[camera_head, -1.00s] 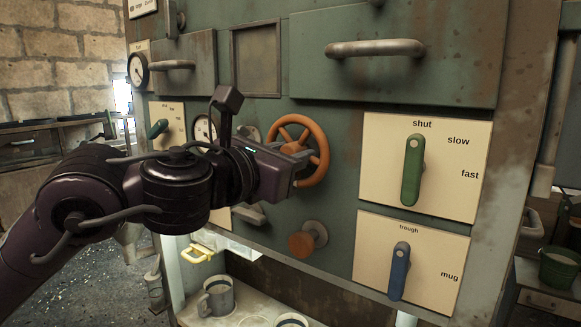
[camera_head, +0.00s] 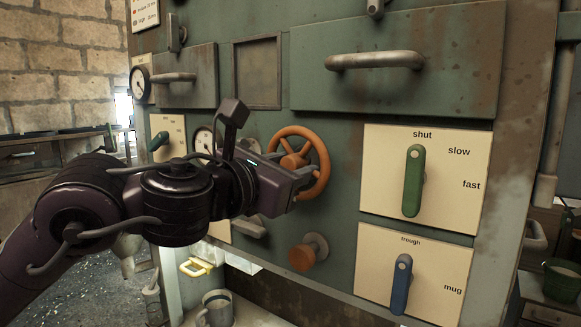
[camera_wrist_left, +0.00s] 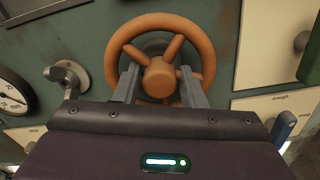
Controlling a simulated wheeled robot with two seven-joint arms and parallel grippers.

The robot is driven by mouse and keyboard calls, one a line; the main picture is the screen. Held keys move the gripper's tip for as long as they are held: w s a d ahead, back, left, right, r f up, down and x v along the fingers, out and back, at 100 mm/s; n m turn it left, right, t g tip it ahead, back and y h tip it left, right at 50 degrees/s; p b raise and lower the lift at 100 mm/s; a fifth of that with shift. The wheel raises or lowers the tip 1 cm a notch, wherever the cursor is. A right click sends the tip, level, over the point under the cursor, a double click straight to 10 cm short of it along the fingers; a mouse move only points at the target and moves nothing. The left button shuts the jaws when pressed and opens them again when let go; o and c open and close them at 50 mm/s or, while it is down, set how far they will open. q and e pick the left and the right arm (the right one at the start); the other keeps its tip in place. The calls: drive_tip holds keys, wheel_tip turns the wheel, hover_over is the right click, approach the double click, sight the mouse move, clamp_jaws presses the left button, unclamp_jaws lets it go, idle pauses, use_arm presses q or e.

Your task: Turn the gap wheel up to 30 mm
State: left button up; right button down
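The orange gap wheel (camera_head: 322,160) is mounted on the green machine front, with its hub and several spokes visible. It also shows in the left wrist view (camera_wrist_left: 160,20). My left gripper (camera_head: 300,184) is at the lower part of the wheel. In the wrist view its two grey fingers (camera_wrist_left: 158,88) are apart, one on each side of the hub, overlapping the wheel. I cannot tell whether they touch it. A round gauge (camera_wrist_left: 10,98) is left of the wheel in the wrist view; its reading is too small to tell. My right gripper is not in view.
A green lever (camera_head: 413,180) points up at "shut", and a blue lever (camera_head: 401,285) is below it. A grey handle (camera_head: 375,61) is above.

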use_arm(q)
drive_tip(key=shift+s+a, duration=0.2)
drive_tip(key=shift+s, duration=0.1)
drive_tip(key=v, duration=0.7)
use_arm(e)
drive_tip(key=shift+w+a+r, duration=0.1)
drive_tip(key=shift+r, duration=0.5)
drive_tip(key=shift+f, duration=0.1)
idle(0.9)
